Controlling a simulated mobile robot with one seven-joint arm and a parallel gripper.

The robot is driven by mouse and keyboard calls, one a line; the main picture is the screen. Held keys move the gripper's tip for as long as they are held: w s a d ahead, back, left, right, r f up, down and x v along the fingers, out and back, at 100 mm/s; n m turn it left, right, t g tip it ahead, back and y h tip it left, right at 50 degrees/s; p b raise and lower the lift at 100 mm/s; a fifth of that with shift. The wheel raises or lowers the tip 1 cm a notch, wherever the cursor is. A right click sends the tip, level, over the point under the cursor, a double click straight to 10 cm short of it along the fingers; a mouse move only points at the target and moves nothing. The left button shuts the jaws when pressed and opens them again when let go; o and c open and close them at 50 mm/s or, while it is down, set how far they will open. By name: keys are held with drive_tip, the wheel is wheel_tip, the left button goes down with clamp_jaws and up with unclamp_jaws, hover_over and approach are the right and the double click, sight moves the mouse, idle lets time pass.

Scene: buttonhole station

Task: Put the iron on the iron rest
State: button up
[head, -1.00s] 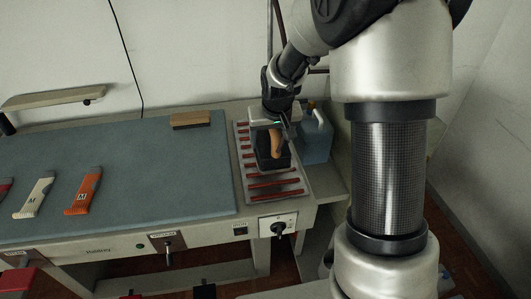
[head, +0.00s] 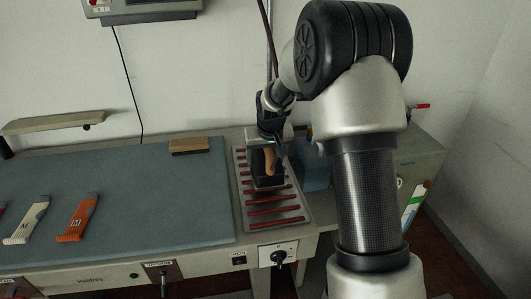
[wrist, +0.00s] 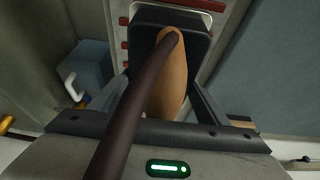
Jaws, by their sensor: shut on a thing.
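The iron (head: 267,182) has a black body and a tan wooden handle. It is over the far half of the iron rest (head: 246,210), a grey tray with red bars at the right end of the table. I cannot tell whether its sole touches the bars. My gripper (head: 269,150) is shut on the iron's handle from above. In the wrist view the handle (wrist: 172,85) lies between the fingers, and the black body (wrist: 150,17) is over the rest, whose red bars show beside it. A dark cord crosses in front of the handle.
The blue-grey pressing board (head: 130,200) is left of the rest, with a wooden block (head: 190,146) at its back edge and orange and white labelled items nearer. A blue jug (head: 316,175) stands close on the rest's right. A control knob (head: 279,257) is below the front edge.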

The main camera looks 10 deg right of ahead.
drive_tip(key=shift+w+f, duration=0.15)
drive_tip(key=shift+f, duration=1.5)
drive_tip(key=o, duration=1.7)
drive_tip(key=shift+f+b, duration=0.3)
drive_tip(key=shift+f, duration=0.1)
drive_tip(key=shift+c, duration=0.2)
drive_tip(key=o, duration=0.4)
drive_tip(key=shift+s+r, duration=0.1)
drive_tip(key=shift+s, duration=0.1)
drive_tip(key=shift+o, duration=0.2)
drive_tip(key=shift+r, duration=0.1)
